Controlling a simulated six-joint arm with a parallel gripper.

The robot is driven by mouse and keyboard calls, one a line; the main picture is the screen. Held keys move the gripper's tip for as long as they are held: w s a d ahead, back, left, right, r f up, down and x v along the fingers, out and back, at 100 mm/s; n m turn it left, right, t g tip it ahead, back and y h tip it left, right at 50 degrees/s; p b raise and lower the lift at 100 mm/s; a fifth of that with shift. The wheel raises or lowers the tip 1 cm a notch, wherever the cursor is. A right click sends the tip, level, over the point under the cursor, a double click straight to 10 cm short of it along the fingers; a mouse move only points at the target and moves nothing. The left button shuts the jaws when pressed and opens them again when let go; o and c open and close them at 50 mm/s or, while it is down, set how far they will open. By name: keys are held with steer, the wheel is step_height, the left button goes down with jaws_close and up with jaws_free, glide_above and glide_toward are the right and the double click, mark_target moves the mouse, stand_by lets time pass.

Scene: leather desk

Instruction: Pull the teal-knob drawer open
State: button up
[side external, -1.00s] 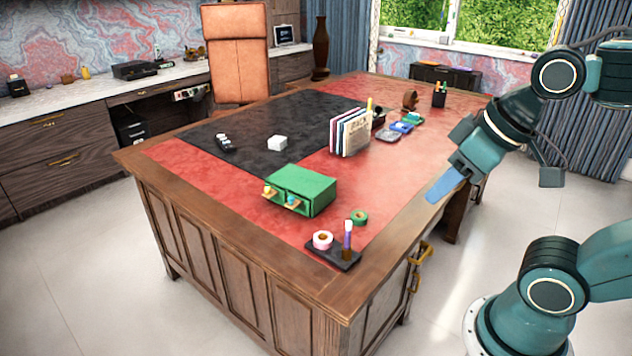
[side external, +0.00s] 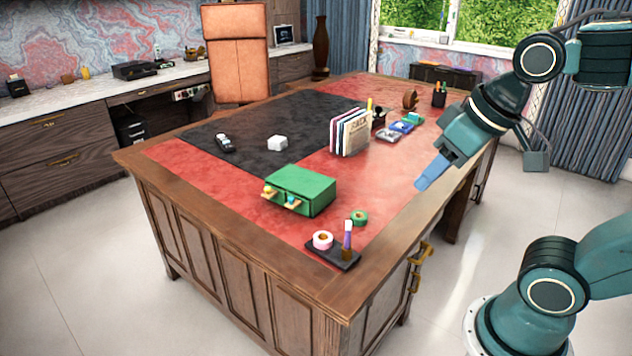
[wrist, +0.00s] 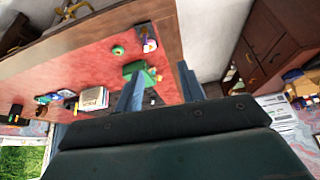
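A small green drawer box (side external: 305,188) sits on the red part of the desk top. Its front faces lower left and carries two knobs side by side: a teal knob (side external: 291,200) on the right and a yellow knob (side external: 268,189) on the left. I cannot tell that either drawer stands open. My gripper (side external: 419,185) is in the air over the right edge of the desk, well to the right of the box and touching nothing. In the wrist view my gripper (wrist: 160,68) has its two fingers spread and empty, with the green box (wrist: 133,69) beyond them.
A dark tray (side external: 347,262) with a pink tape roll (side external: 322,240) and an upright purple marker (side external: 347,235) stands at the near corner. A green tape roll (side external: 359,217) lies right of the box. An upright file holder (side external: 352,136) stands behind. The red desk left of the box is clear.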

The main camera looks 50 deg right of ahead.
steer(key=w+d+r+m+h, duration=0.1)
steer(key=w+d+r+m, duration=0.15)
steer(key=w, duration=0.85)
steer(key=m+g+h, duration=0.3)
steer(key=m+g, duration=0.1)
steer(key=m, duration=0.7)
glide_above(291, 198)
steer(key=s+a, duration=0.2)
steer(key=a, duration=0.3)
step_height(291, 198, down, 18)
steer(key=shift+w+a, duration=0.15)
steer(key=shift+a, duration=0.05)
steer(key=shift+f, duration=0.15)
steer(key=x, duration=1.3)
steer(key=shift+w+d+f, duration=0.1)
steer(key=shift+d+f, duration=0.1)
steer(key=shift+f, duration=0.05)
jaws_close()
